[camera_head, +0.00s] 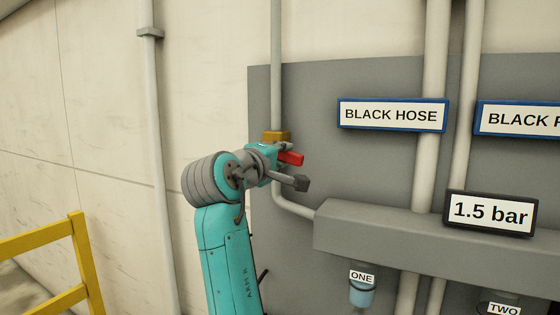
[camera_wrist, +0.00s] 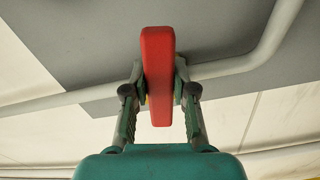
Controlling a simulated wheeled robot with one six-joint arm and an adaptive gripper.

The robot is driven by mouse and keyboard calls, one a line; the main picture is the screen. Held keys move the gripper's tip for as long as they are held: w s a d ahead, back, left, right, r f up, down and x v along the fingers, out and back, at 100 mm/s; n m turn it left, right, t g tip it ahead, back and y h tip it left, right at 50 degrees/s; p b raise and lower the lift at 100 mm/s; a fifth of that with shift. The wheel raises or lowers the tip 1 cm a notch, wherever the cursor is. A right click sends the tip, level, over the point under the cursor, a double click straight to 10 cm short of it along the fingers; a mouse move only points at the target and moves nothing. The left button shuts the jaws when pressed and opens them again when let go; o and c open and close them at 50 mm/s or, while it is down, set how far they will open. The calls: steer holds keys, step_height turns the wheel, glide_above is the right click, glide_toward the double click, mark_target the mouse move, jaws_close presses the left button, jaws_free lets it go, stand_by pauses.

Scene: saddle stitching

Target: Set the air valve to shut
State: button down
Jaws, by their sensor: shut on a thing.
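The air valve has a brass-coloured body (camera_head: 275,136) on a thin vertical pipe, at the left part of the grey wall panel. Its red lever handle (camera_head: 291,158) sticks out to the right and slightly down in the head view. In the wrist view the red handle (camera_wrist: 158,75) stands between the two fingers. My gripper (camera_wrist: 159,85) is shut on the handle, with a pad on each side of it. The head view shows my gripper (camera_head: 285,162) at the valve, covering part of the valve body.
A grey manifold box (camera_head: 420,240) with a "1.5 bar" display (camera_head: 490,213) is to the right. "BLACK HOSE" sign (camera_head: 392,115) hangs above it. A yellow railing (camera_head: 50,240) stands at lower left.

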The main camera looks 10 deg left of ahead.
steer(key=shift+r+n, duration=0.5)
steer(key=shift+n, duration=0.6)
steer(key=shift+r, duration=0.1)
steer(key=c, duration=0.9)
jaws_free()
steer(key=v, duration=1.2)
